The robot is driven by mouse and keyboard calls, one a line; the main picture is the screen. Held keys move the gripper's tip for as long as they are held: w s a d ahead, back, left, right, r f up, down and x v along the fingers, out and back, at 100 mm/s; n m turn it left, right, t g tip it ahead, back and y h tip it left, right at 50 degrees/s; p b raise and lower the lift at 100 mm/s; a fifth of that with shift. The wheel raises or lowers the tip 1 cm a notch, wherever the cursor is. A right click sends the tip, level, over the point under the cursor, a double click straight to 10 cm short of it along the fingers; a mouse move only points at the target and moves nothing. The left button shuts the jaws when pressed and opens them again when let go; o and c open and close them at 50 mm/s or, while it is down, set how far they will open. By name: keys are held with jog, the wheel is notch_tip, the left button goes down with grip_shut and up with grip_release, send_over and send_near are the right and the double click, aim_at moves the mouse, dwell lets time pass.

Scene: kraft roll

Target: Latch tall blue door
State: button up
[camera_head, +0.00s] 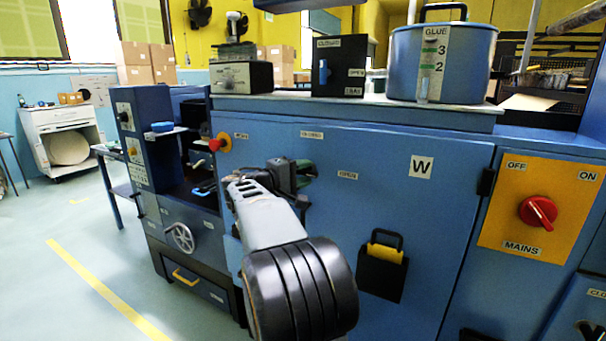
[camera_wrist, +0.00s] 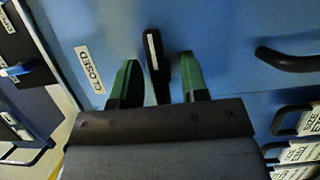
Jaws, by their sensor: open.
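The tall blue door (camera_head: 390,210) has a white W label and fills the middle of the head view. Its small labels read CLOSED (camera_head: 311,134) and OPEN (camera_head: 347,175). My gripper (camera_head: 300,178) is at the door's upper left part, where my arm hides some of the door. In the wrist view my gripper (camera_wrist: 160,65) is open, with one green finger on each side of a black lever (camera_wrist: 155,60) with a white stripe. The lever stands between the fingers; I cannot tell whether either touches it. A CLOSED label lies left of it. Whether the door sits flush is unclear.
A red switch on a yellow MAINS panel (camera_head: 537,210) is to the right. A black pocket (camera_head: 382,275) hangs on the door. A glue pot (camera_head: 440,62) and a black box (camera_head: 338,65) stand on top. A handwheel (camera_head: 180,238) sticks out at left. Floor at left is clear.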

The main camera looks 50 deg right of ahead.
jog(key=shift+c, duration=0.2)
grip_shut()
dwell(0.3)
jog(key=n+h, duration=0.1)
jog(key=n, duration=0.3)
jog(key=shift+n+h, duration=0.4)
jog(key=n+t, duration=0.1)
jog(key=n, duration=0.1)
jog(key=n+t+h, duration=0.1)
jog(key=n, duration=0.2)
jog(key=shift+h, duration=0.3)
jog(key=n+t, duration=0.1)
jog(key=n, duration=0.2)
jog(key=n+t+h+p, duration=0.1)
jog(key=n, duration=0.2)
jog(key=shift+n+t, duration=0.3)
jog(key=shift+t, duration=0.1)
jog(key=shift+n+t+p, duration=0.3)
jog(key=shift+n+t, duration=0.55)
jog(key=shift+n, duration=0.65)
jog(key=shift+n+t+p, duration=0.25)
jog(key=shift+n+t, duration=0.6)
jog(key=shift+n, duration=0.65)
